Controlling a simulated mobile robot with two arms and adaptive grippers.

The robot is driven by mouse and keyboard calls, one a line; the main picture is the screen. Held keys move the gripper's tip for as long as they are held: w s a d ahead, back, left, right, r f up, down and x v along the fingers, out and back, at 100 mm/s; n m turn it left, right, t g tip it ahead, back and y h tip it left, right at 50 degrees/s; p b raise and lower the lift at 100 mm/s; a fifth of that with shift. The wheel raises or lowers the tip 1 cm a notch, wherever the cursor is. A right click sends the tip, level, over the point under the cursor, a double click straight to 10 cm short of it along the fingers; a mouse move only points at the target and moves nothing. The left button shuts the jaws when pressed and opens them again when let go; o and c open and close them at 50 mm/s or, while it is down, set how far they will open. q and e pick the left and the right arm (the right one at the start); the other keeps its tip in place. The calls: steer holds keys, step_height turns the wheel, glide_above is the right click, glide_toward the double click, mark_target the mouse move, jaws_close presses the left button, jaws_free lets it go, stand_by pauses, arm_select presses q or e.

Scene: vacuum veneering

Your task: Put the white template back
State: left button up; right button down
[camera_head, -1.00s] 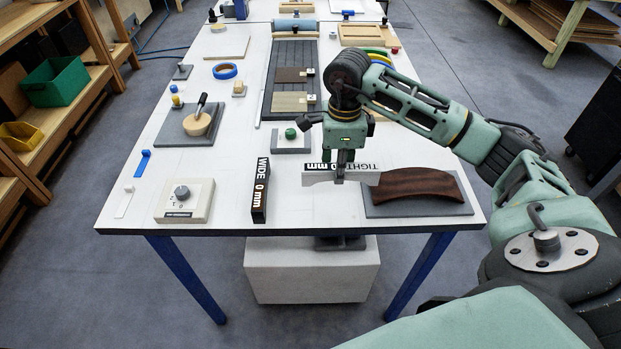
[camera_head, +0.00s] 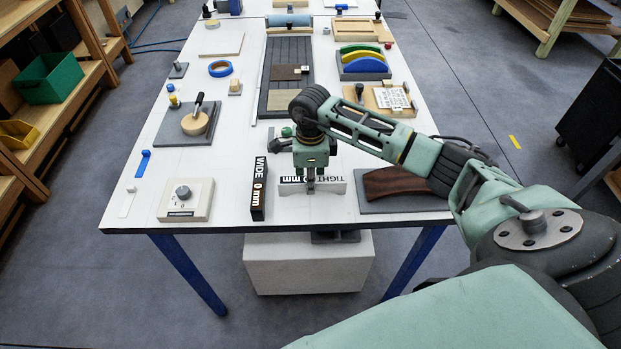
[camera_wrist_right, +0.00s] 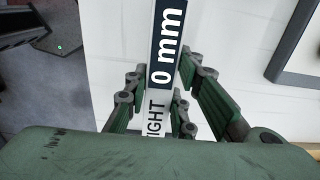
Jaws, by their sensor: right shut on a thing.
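The white template (camera_head: 332,189), with the label "TIGHT 0 mm" along its top edge, is upright near the table's front edge. My right gripper (camera_head: 310,186) is shut on it near its middle. In the right wrist view the labelled top edge (camera_wrist_right: 165,60) runs between the fingers (camera_wrist_right: 160,105). Whether the template touches the table I cannot tell. The black "WIDE 0 mm" template (camera_head: 259,188) stands just left of it, apart. The curved dark-brown panel (camera_head: 392,182) lies on a grey mat (camera_head: 410,204) to the right, apart from the template. My left gripper is not in view.
A dial box (camera_head: 186,200) is at the front left. A grey mat (camera_head: 170,124) bears a round wooden tool. A rack of coloured curved pieces (camera_head: 364,66) and a wooden board with a white grid (camera_head: 392,98) are behind my right arm.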

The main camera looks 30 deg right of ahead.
steer(key=shift+f, duration=0.15)
steer(key=c, duration=1.5)
jaws_free()
steer(key=shift+r, duration=0.35)
step_height(320, 180, up, 12)
steer(key=b, duration=0.4)
steer(key=shift+f, duration=0.15)
